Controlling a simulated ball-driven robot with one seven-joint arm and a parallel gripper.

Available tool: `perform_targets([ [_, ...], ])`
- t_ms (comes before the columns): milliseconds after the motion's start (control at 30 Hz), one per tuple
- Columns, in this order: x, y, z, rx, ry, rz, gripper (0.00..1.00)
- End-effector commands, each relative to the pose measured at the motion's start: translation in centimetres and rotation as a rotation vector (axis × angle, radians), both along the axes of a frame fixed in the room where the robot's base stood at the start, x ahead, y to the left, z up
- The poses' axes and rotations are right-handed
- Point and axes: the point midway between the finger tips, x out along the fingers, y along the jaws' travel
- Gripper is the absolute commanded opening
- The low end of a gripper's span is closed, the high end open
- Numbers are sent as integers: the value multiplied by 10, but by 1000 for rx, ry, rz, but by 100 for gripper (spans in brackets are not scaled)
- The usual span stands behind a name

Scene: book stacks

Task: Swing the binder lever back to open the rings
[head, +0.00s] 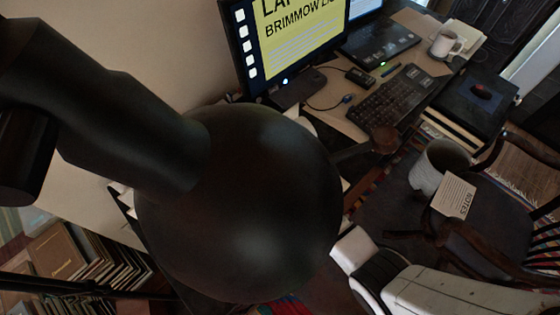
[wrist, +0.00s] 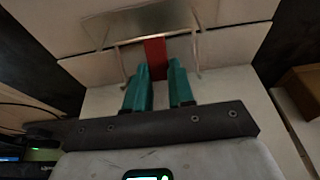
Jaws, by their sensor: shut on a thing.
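In the wrist view, a red lever (wrist: 155,50) stands out from a shiny metal plate (wrist: 140,22) of the binder. Thin metal ring wires (wrist: 196,55) show on either side of it. Pale sheets or boards (wrist: 235,45) lie around and under the mechanism. My gripper (wrist: 156,70) has two teal fingers, one on each side of the red lever, closed on its near end. In the head view, a large dark round form covers the middle, and I cannot make out the binder, lever or gripper there.
In the head view, a monitor (head: 290,45), a laptop (head: 382,42), a keyboard (head: 390,103) and a white mug (head: 446,45) stand on the desk. A wooden chair (head: 525,210) holds a pot (head: 437,165) and a notes card (head: 455,196). Books (head: 90,262) fill the lower left.

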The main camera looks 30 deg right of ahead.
Motion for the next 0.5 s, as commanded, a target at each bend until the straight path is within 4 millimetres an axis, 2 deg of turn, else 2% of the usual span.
perform_targets([
  [467,3,1,-2,-21,63,-1,0],
  [500,3,1,-2,-21,63,-1,26],
])
